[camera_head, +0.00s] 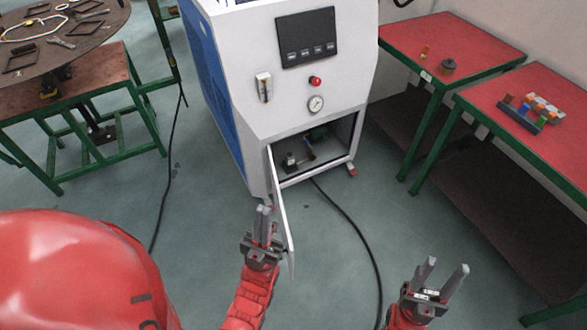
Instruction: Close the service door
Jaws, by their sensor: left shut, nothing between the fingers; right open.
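The gas generator (285,100) is a tall white cabinet with a blue side. Its service door (281,205) is a thin white panel hinged at the left of the low front opening. The door stands open, swung out toward me, and the compartment (318,146) with fittings inside shows. My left gripper (262,212) is shut and empty, just left of the door's outer side, close to its free end; I cannot tell whether it touches. My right gripper (446,275) is open and empty, at the lower right, well apart from the door.
Two red-topped tables (452,40) with green legs stand at the right, small parts on them. A round table (95,32) and a red bench (85,80) are at the left. Black cables (368,240) lie on the floor. The floor before the cabinet is mostly clear.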

